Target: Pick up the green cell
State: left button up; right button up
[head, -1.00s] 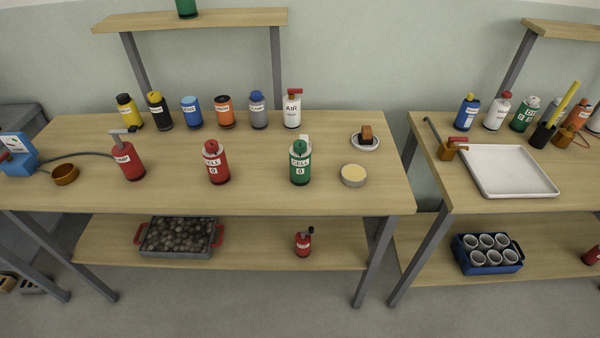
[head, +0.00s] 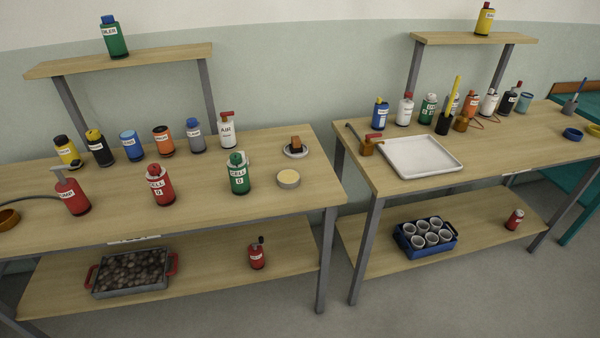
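The green cell (head: 239,174) is a green cylinder with a white label reading CELL. It stands upright on the left wooden table (head: 215,213), towards the right of its top. A red cell (head: 160,185) of like shape stands to its left, and a round tin with a pale top (head: 288,179) stands to its right. Nothing covers the green cell from the front. Neither of my grippers is in view.
A row of bottles, among them a white AIR bottle (head: 227,131), stands behind. A small dish (head: 295,151) with a brown block is at the back right. A second table with a white tray (head: 421,156) stands to the right, across a narrow gap. Grey floor (head: 440,305) is clear in front.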

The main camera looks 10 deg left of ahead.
aim_at(239, 175)
jog(key=z, duration=0.4)
jog(key=i, duration=1)
jog(key=u, duration=1.5)
